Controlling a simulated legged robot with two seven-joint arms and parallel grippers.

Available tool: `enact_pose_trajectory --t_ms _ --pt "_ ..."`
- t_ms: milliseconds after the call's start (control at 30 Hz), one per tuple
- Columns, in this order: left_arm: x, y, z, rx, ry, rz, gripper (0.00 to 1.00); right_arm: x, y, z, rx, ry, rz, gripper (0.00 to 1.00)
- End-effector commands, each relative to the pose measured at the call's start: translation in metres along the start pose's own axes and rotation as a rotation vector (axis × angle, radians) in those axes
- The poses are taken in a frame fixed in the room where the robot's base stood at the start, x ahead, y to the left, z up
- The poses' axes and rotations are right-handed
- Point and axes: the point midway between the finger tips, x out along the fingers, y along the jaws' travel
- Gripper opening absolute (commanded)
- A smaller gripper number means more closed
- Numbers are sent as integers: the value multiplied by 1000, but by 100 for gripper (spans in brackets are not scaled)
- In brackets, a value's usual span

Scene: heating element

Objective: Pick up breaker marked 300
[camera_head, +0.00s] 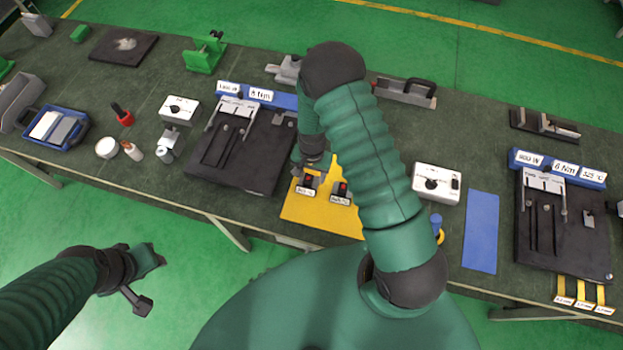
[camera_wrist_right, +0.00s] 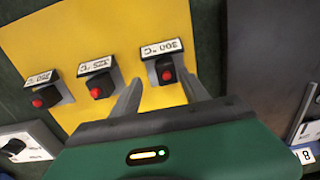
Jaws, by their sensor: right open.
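The breaker marked 300 °C (camera_wrist_right: 168,72) stands on a yellow mat (camera_wrist_right: 100,25) in the right wrist view, black with a red button and a white label. It also shows at the left of the mat in the head view (camera_head: 309,181). My right gripper (camera_wrist_right: 161,90) is open, its two fingers pointing at this breaker, one to each side in the picture. I cannot tell whether they touch it. In the head view the right gripper (camera_head: 312,168) is just behind the breaker. My left gripper (camera_head: 146,281) is open and empty, away from the table.
A breaker marked 325 °C (camera_wrist_right: 98,82) stands beside the 300 one, with a third breaker (camera_wrist_right: 43,95) farther left. A black fixture board (camera_head: 240,150) lies left of the mat. A white switch box (camera_head: 436,184) and a blue mat (camera_head: 481,230) lie right.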

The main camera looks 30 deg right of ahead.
Motion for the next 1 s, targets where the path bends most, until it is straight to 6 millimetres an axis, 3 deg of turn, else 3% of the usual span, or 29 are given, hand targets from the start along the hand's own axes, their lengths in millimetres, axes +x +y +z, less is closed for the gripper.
enact_pose_trajectory --t_ms 33,200,433,800,1000 --pt "-10 0 -2 -1 1 0 36 4 -1 1 -2 -3 3 53" --pt "-14 0 -3 -1 1 0 36 27 -5 3 -4 4 4 53" --pt "-13 -1 -3 -2 0 -1 36 32 -2 -2 -4 0 0 51" --pt "-12 0 -3 -1 0 0 36 32 0 -3 -3 -1 -1 3" --pt "-12 0 -3 -1 0 0 36 32 -2 0 -3 1 3 0"
